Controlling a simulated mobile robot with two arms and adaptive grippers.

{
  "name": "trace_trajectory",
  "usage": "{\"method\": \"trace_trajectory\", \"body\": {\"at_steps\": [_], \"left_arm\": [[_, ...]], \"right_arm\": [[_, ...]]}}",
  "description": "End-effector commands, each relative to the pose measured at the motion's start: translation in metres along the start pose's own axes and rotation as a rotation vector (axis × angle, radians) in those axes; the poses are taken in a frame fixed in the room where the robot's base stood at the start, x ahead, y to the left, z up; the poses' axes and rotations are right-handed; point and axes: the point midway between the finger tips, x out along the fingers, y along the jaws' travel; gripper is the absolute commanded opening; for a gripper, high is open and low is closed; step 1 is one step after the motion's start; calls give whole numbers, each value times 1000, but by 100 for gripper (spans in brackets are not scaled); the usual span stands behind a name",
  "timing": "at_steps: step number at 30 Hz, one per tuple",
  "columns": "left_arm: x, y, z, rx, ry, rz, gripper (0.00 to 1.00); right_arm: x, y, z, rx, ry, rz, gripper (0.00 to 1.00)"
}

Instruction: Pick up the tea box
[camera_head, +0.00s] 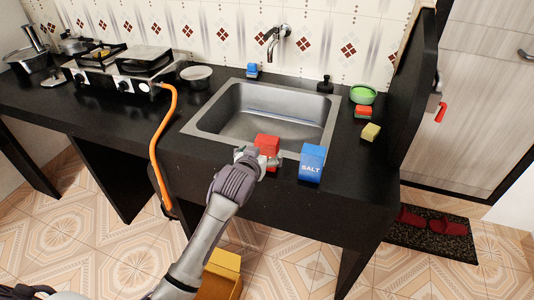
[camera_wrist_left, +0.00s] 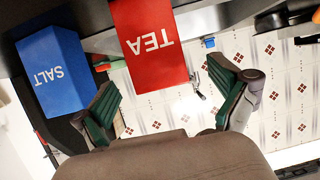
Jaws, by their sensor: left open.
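The tea box (camera_head: 267,146) is a red box standing on the front edge of the black counter, before the sink. In the left wrist view the red tea box (camera_wrist_left: 150,45) shows its white TEA lettering upside down, ahead of the fingers. My left gripper (camera_head: 258,158) is at the front of the tea box and hides its lower part. In the left wrist view its two green-padded fingers (camera_wrist_left: 165,105) are spread apart, with the tea box between and beyond them. I cannot tell whether they touch it. My right gripper is not in view.
A blue salt box (camera_head: 312,163) stands close to the right of the tea box. The metal sink (camera_head: 215,118) is behind. A stove (camera_head: 122,75) with an orange hose (camera_head: 153,150) is at left. A green bowl (camera_head: 363,94) and sponges (camera_head: 371,132) are at right.

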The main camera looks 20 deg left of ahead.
Motion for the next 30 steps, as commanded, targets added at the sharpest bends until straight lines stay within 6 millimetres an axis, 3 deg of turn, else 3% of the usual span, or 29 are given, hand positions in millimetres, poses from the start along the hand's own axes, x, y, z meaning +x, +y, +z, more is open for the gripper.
{"method": "trace_trajectory", "body": {"at_steps": [12, 20, 30], "left_arm": [[50, 4, -3, 0, -1, 1, 98], [52, 4, -3, 0, 1, 2, 98], [52, 4, -3, 0, 0, 1, 47]], "right_arm": [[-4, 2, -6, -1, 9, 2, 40], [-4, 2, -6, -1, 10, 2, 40], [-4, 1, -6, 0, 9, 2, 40]]}}
